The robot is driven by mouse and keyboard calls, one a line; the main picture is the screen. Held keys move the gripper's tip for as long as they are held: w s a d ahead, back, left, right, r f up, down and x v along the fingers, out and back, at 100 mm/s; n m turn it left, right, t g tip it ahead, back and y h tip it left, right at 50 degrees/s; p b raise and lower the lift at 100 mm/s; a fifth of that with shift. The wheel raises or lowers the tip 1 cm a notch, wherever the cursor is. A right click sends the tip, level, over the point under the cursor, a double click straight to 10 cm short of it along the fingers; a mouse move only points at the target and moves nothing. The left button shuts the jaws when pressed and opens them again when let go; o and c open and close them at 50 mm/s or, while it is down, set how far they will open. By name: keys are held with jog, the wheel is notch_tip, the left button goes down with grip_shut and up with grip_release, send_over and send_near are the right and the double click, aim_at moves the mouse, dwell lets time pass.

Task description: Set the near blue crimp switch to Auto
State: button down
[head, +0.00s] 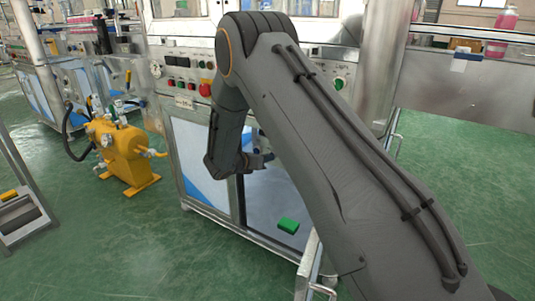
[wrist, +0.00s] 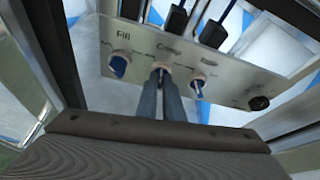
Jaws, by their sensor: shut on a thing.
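In the wrist view a metal panel (wrist: 228,82) carries a row of switches with small labels. The blue crimp switch (wrist: 161,66) is the middle one, below a label that seems to read Crimp. My gripper (wrist: 160,80) is shut on its knob, and the fingers hide most of it. Its pointing direction and the position marks cannot be read. In the head view my gripper (head: 264,159) reaches inside the open lower bay of the machine. My arm hides the panel there.
A blue switch marked Fill (wrist: 118,65) sits left of my fingers, another blue switch (wrist: 197,86) close on the right. A black knob (wrist: 259,102) is further right. A green block (head: 288,226) lies on the bay floor. A yellow pump (head: 125,153) stands left.

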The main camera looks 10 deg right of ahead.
jog(key=shift+w+a+f+n+g+h+p, duration=0.15)
jog(key=shift+n+g+h, duration=0.25)
jog(key=shift+n, duration=0.45)
jog(key=shift+s+d+n+g+h+p, duration=0.1)
jog(key=shift+n+g+h, duration=0.1)
jog(key=shift+n+h, duration=0.5)
jog(key=shift+w+a+f+n+g+h+p, duration=0.15)
jog(key=shift+n+g+h, duration=0.15)
jog(key=shift+n, duration=0.65)
jog(key=shift+s+r, duration=0.1)
jog(key=c, duration=1.9)
grip_release()
jog(key=p+v, duration=0.1)
jog(key=v, duration=0.6)
jog(key=shift+a, duration=0.3)
jog(key=shift+s+r, duration=0.1)
jog(key=shift+r, duration=0.05)
